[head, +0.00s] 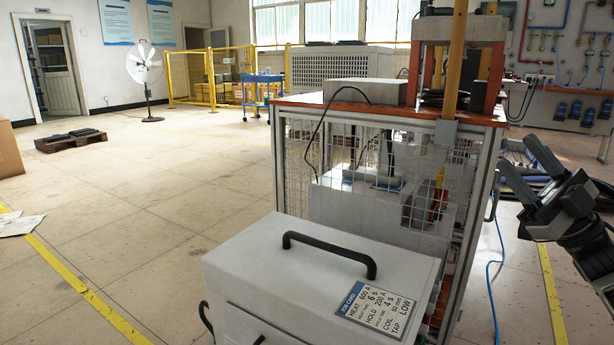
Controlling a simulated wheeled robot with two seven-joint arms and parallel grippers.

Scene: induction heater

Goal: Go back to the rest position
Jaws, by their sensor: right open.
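My right gripper (520,180) shows at the right edge of the head view, dark, with its two fingers apart and pointing up and left. Nothing is between its fingers. It is in the air to the right of the machine frame (480,210), apart from it. The induction heater's white box (270,265) with a black handle (330,252) stands in the foreground. A job card (375,309) on its top reads HEAT 600 A 6 s, HOLD 200 A 4 s, COIL 50 mm, TAP LOW. My left gripper is out of view.
The mesh-sided machine frame has an orange-edged top (310,102) carrying a grey box (361,91) and a red press frame (495,72). A blue cable (490,290) hangs to the floor on the right. Open floor (150,200) lies to the left, with a fan (144,65) behind.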

